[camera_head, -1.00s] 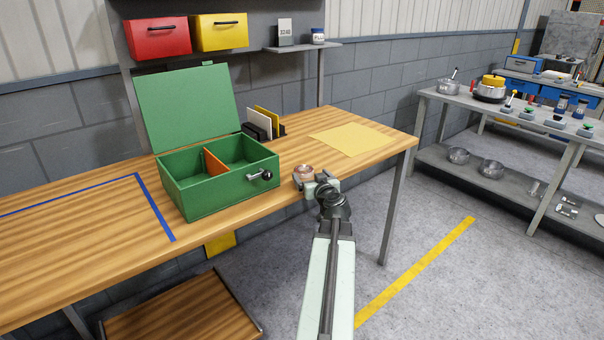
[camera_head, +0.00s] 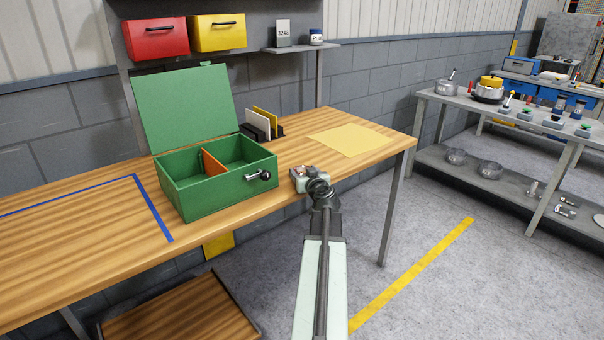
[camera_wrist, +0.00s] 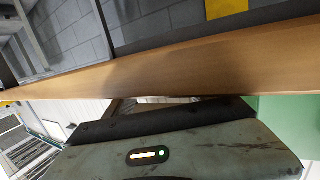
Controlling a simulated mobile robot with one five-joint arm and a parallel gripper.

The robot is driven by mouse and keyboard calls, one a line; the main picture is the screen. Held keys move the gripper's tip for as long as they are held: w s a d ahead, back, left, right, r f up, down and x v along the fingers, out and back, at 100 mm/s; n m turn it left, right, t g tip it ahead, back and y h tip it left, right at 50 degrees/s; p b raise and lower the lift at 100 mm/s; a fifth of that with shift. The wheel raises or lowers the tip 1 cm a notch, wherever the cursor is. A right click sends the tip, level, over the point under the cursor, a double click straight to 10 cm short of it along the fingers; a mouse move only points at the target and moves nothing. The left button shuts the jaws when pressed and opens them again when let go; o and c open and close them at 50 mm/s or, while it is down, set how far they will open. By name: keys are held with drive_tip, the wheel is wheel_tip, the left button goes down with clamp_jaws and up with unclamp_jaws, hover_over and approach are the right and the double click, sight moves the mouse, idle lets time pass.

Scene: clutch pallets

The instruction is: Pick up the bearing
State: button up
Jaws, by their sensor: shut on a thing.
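The bearing (camera_head: 308,170) shows as a small copper-coloured bit at the front edge of the wooden bench, right of the green box. My gripper (camera_head: 300,175) is at the bench edge, shut on the bearing, and my own wrist hides most of both. In the wrist view my gripper's body fills the bottom, close to the bench edge. The bearing cannot be made out there. I cannot tell whether it is clear of the bench top.
The open green box (camera_head: 225,190) with an orange divider and a round-knobbed latch (camera_head: 260,175) stands just left of my gripper. A yellow sheet (camera_head: 350,139) lies behind right. Card holders (camera_head: 262,127) stand behind the box. The bench's left side (camera_head: 80,240) is clear.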

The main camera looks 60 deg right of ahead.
drive_tip(key=shift+r, duration=0.1)
wheel_tip(320, 180, up, 18)
drive_tip(key=p, duration=1.8)
drive_tip(key=shift+r+p, duration=0.2)
drive_tip(key=shift+p, duration=0.1)
wheel_tip(320, 180, down, 19)
drive_tip(key=b, duration=1.8)
drive_tip(key=shift+r+b, duration=0.15)
drive_tip(key=shift+b, duration=0.2)
drive_tip(key=shift+r, duration=0.25)
drive_tip(key=shift+f, duration=0.25)
drive_tip(key=o, duration=1.7)
